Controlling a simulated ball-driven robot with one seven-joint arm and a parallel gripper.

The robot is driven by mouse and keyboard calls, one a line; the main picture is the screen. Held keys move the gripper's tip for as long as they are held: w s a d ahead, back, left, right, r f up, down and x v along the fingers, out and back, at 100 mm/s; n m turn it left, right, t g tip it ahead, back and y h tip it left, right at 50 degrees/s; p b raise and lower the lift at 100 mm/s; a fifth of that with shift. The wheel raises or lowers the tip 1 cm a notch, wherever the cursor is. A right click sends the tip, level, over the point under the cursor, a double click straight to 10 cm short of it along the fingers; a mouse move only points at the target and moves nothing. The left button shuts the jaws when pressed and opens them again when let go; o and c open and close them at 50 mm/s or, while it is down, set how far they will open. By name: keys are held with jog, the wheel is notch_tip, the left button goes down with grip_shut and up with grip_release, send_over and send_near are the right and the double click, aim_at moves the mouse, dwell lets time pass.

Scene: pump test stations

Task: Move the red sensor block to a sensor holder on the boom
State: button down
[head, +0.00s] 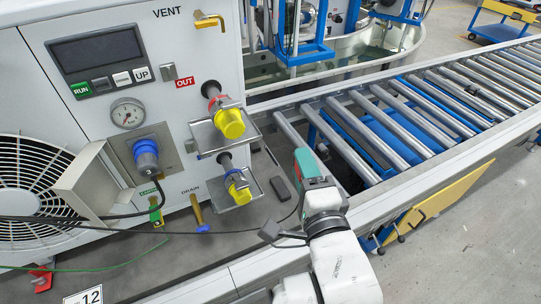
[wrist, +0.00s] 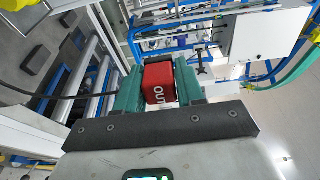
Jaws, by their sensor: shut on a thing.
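My gripper (wrist: 158,84) is shut on the red sensor block (wrist: 159,83), which has white "OUT" lettering, in the wrist view. The block sits between the two green fingers, with its lettered face towards the wrist camera. In the head view my gripper (head: 307,164) is over the near edge of the roller conveyor, right of the white pump station. The block is mostly hidden there by the fingers. I cannot pick out a sensor holder or the boom with certainty in either view.
The roller conveyor (head: 420,105) runs to the right. A blue frame (head: 300,50) stands at a round tank behind. Grey floor is free at right.

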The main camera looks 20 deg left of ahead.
jog(key=w+d+f+m+t+h, duration=0.25)
jog(key=d+f+h, duration=0.25)
jog(key=d+f, duration=1.25)
jog(key=s+d+f+m+h, duration=0.4)
jog(key=s+d+f, duration=0.4)
jog(key=d+f, duration=0.3)
jog(key=shift+s+d+f+t+h, duration=0.2)
jog(key=shift+f+t+h, duration=0.15)
jog(key=shift+f+h, duration=0.25)
jog(key=shift+r+m, duration=0.15)
jog(key=shift+m, duration=0.1)
